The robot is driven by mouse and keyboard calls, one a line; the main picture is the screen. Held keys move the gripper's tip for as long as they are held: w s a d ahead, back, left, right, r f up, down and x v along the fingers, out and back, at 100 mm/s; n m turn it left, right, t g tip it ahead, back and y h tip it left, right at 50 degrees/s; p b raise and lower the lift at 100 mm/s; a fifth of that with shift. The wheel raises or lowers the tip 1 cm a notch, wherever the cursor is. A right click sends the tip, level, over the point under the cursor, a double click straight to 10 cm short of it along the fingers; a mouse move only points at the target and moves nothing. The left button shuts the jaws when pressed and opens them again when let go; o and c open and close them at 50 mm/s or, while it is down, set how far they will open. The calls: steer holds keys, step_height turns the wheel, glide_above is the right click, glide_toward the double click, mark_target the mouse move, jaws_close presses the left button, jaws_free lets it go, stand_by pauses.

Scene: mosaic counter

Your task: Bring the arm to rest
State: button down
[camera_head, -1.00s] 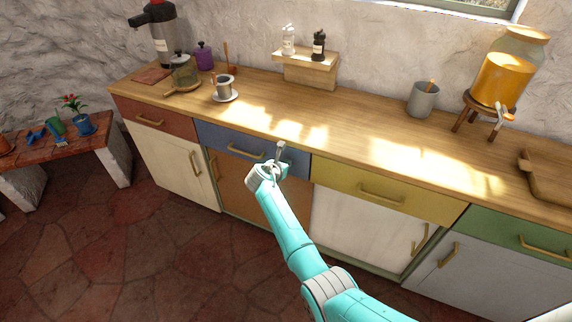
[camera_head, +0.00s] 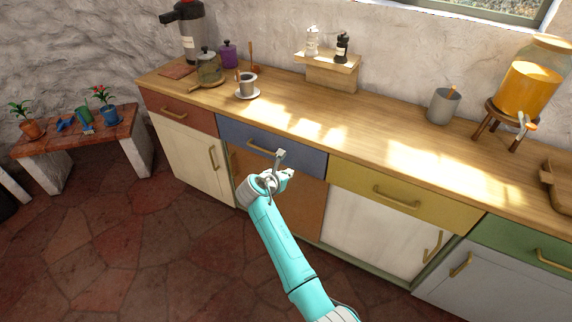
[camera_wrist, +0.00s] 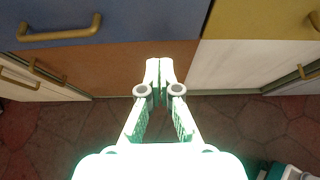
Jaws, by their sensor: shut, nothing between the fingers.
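My gripper (camera_head: 284,166) is at the end of my turquoise arm, in front of the cabinet row, near the blue drawer (camera_head: 292,152) and the orange-brown door (camera_head: 305,205). In the wrist view my gripper (camera_wrist: 159,68) has its fingertips together, with nothing between them. Behind them are the blue drawer (camera_wrist: 150,20) with its brass handle and the orange-brown door (camera_wrist: 125,65). I cannot tell the exact gap between the fingertips and the cabinet fronts.
The wooden counter (camera_head: 400,150) carries a cup on a saucer (camera_head: 247,88), a grey pot (camera_head: 443,106) and a juice dispenser (camera_head: 530,85). A low brick bench (camera_head: 75,145) with plants stands at left. The tiled floor (camera_head: 150,260) is clear at left.

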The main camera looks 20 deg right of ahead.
steer(key=s+a+f+m+t+y, duration=0.2)
steer(key=s+a+f+m+y, duration=0.15)
steer(key=s+f, duration=1)
steer(key=s+a+f+m+t+y, duration=0.1)
steer(key=s+a+m+y, duration=0.15)
steer(key=s, duration=0.65)
steer(key=s+a+f+m+t+y, duration=0.1)
steer(key=s+f+m, duration=0.15)
steer(key=s, duration=0.65)
steer(key=s+a+r+m+t+y, duration=0.1)
steer(key=s+a+r+m, duration=0.1)
steer(key=s+r+m, duration=0.7)
steer(key=s+a+r+m+t+y, duration=0.25)
steer(key=s+r, duration=0.35)
steer(key=s, duration=0.8)
steer(key=s+r+m, duration=0.5)
steer(key=r, duration=0.5)
steer(key=shift+d+h, duration=0.2)
steer(key=shift+h, duration=0.15)
steer(key=shift+s+r, duration=0.1)
